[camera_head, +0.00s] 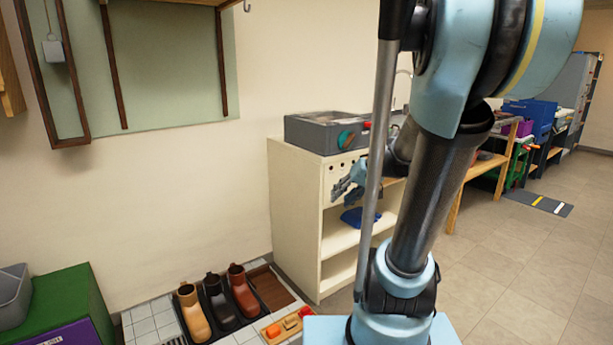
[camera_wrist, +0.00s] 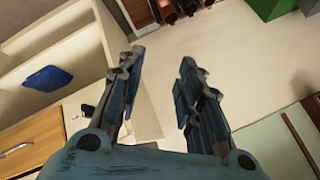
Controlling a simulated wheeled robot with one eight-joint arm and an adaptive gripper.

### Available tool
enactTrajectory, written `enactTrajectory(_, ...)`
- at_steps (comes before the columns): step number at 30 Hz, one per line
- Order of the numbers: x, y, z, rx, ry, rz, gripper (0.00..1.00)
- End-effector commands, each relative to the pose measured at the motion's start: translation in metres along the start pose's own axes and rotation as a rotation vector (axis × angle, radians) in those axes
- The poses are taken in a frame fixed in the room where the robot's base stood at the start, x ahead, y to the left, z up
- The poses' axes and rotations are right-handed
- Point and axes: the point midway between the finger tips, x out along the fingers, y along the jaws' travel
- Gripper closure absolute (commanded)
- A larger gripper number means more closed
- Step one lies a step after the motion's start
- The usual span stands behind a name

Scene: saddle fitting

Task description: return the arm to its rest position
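My gripper (camera_head: 347,188) is in front of the cream shelf unit (camera_head: 296,215), about level with its upper part. In the wrist view my gripper (camera_wrist: 160,62) has its two fingers apart, with nothing between them but the pale wall behind. My blue and black arm (camera_head: 425,200) is bent: it rises from my base, and its upper joints fill the upper right middle of the head view. The forearm is partly hidden behind the upright links.
A grey bin (camera_head: 325,130) stands on the shelf unit; a blue item (camera_head: 358,217) lies on a shelf inside. Boots (camera_head: 243,290) stand on a floor tray. A green box (camera_head: 75,295) is at lower left. Tiled floor (camera_head: 530,260) is open at right.

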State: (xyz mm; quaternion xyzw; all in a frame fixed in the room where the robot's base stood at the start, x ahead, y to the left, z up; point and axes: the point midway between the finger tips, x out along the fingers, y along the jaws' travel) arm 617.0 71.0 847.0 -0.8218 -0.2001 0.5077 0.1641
Motion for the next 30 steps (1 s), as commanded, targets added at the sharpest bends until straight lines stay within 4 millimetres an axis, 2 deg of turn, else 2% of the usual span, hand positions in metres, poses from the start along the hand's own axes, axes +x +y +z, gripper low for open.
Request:
enactTrajectory(1, -0.002, -0.001, 0.016, -0.004, -0.025, 0.026, 0.67)
enactTrajectory(9, -0.015, 0.016, 0.094, -0.011, -0.147, 0.201, 0.67)
enactTrajectory(18, -0.034, 0.049, 0.168, -0.018, -0.238, 0.409, 0.67)
enactTrajectory(24, -0.044, 0.066, 0.193, -0.021, -0.264, 0.501, 0.67)
enactTrajectory(30, -0.046, 0.071, 0.199, -0.021, -0.269, 0.526, 0.67)
